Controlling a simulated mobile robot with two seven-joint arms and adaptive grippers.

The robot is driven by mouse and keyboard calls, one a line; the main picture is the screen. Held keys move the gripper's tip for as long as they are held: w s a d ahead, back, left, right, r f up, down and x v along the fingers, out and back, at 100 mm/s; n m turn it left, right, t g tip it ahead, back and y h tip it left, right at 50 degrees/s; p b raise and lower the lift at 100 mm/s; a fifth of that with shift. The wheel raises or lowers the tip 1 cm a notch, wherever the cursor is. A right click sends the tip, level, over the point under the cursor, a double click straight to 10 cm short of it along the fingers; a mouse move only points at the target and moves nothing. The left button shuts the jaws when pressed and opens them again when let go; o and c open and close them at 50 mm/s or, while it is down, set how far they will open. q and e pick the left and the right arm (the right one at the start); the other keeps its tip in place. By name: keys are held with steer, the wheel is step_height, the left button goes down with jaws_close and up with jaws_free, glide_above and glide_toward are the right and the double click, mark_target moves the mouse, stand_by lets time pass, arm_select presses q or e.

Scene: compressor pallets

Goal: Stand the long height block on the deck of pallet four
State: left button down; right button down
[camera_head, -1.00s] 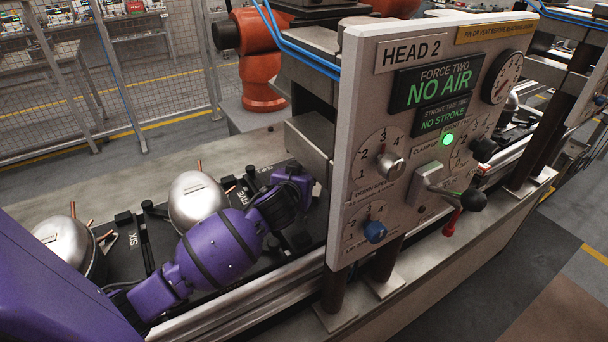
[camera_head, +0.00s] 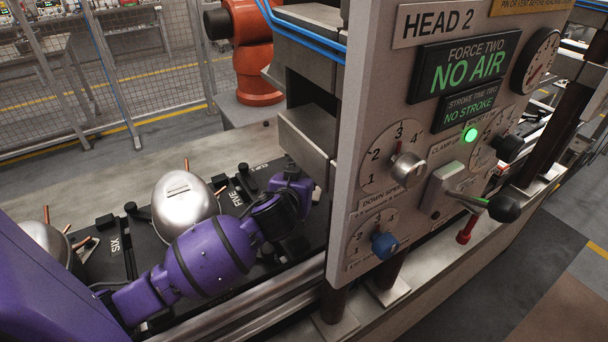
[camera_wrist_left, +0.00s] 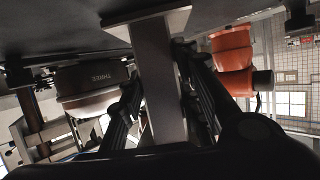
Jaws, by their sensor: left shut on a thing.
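The long height block (camera_wrist_left: 158,75) is a grey metal bar with a wider plate at one end, seen in the left wrist view. My left gripper (camera_wrist_left: 160,92) is shut on it, one black finger on each side. The plate end lies against or close to a dark deck surface (camera_wrist_left: 60,28); I cannot tell whether they touch. A rounded housing marked THREE (camera_wrist_left: 95,80) is beside the block. In the head view my left wrist reaches behind the HEAD 2 panel, which hides the fingers and block. Pallet four's label is not readable. My right gripper is not in view.
The HEAD 2 panel (camera_head: 400,85) with knobs and a lever (camera_head: 485,203) stands close to my left arm. Silver domes (camera_head: 182,205) sit on black pallets marked FIVE and SIX. An orange robot (camera_head: 245,60) stands behind, near a mesh fence (camera_head: 90,65).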

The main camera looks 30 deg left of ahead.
arm_select(q)
steer(key=shift+w+d+r, duration=0.15)
steer(key=shift+w+r, duration=0.05)
steer(key=shift+r, duration=0.1)
steer(key=c, duration=1.7)
jaws_free()
steer(key=shift+s+f, duration=0.1)
steer(key=shift+f, duration=0.3)
steer(key=shift+c, duration=0.2)
steer(key=o, duration=0.5)
steer(key=shift+c, duration=0.2)
steer(key=shift+r, duration=0.3)
steer(key=v, duration=1.2)
steer(key=shift+s+f, duration=0.1)
steer(key=shift+f, duration=0.05)
